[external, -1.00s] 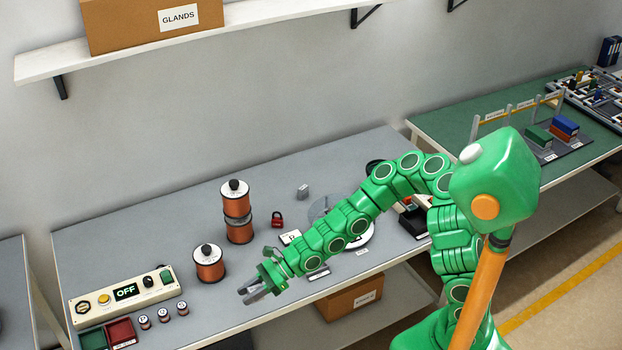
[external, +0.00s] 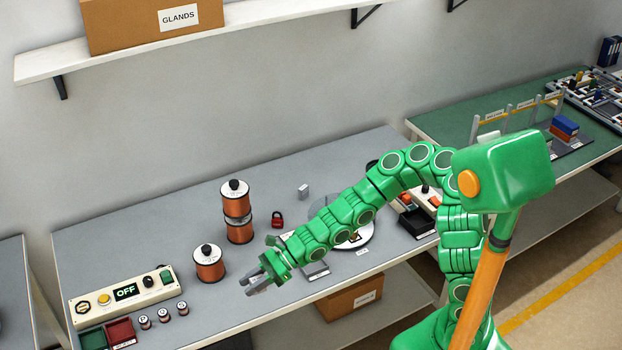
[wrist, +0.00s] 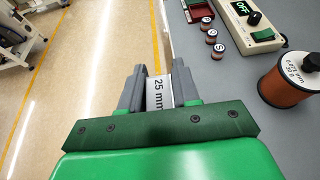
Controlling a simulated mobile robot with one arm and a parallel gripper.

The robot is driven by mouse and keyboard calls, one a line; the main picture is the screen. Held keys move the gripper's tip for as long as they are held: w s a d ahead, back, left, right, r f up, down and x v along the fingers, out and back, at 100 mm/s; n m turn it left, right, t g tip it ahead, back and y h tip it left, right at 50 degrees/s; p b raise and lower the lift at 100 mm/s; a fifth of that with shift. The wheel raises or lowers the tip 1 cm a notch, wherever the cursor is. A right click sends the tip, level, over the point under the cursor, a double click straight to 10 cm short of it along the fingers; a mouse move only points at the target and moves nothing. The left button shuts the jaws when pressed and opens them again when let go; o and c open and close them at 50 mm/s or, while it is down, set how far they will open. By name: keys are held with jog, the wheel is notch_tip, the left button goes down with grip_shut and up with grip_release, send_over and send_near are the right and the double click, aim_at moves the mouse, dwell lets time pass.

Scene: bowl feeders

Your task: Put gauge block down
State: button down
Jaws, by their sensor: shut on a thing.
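The gauge block (wrist: 158,92) is a pale grey block marked "25 mm". In the wrist view it sits between the two grey fingers of my gripper (wrist: 157,80), which is shut on it. In the external view my gripper (external: 256,284) is at the front edge of the grey bench (external: 150,235), and I cannot make out the held block there. In the wrist view the floor shows beyond the fingers on the left and the bench on the right.
A small grey block (external: 303,191) and a red padlock (external: 277,219) stand further back. Copper wire spools (external: 209,263) stand left of my gripper. A control box (external: 124,294), small spools and red (external: 120,332) and green trays are at the front left. Bench surface between them is clear.

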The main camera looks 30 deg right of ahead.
aim_at(251, 281)
notch_tip(251, 281, up, 23)
jog(key=w+d+r+m+t+h, duration=0.2)
jog(key=w+m+t, duration=0.45)
jog(key=w, duration=1.05)
jog(key=w+d+m+t+h, duration=0.7)
jog(key=w+d+m+h, duration=0.3)
jog(key=w+d, duration=0.9)
jog(key=w+d+m+h, duration=0.4)
jog(key=d+m+h, duration=0.1)
jog(key=d, duration=0.6)
jog(key=s+d+f+m+g+h, duration=0.1)
jog(key=s+d+m+g+h, duration=0.3)
jog(key=d, duration=0.6)
jog(key=s+d+f+m+g+h, duration=0.2)
jog(key=d+m+g+h, duration=0.35)
jog(key=d, duration=0.45)
notch_tip(251, 281, down, 26)
jog(key=t, duration=0.1)
jog(key=shift+y, duration=0.25)
jog(key=shift+w+d+f, duration=0.15)
jog(key=shift+w+f, duration=1.35)
jog(key=shift+w, duration=0.7)
jog(key=shift+w+d+f, duration=0.1)
jog(key=shift+w+f, duration=1.35)
jog(key=shift+w, duration=0.8)
jog(key=shift+w+d+f, duration=0.15)
jog(key=shift+w+f, duration=1.35)
jog(key=shift+w, duration=0.7)
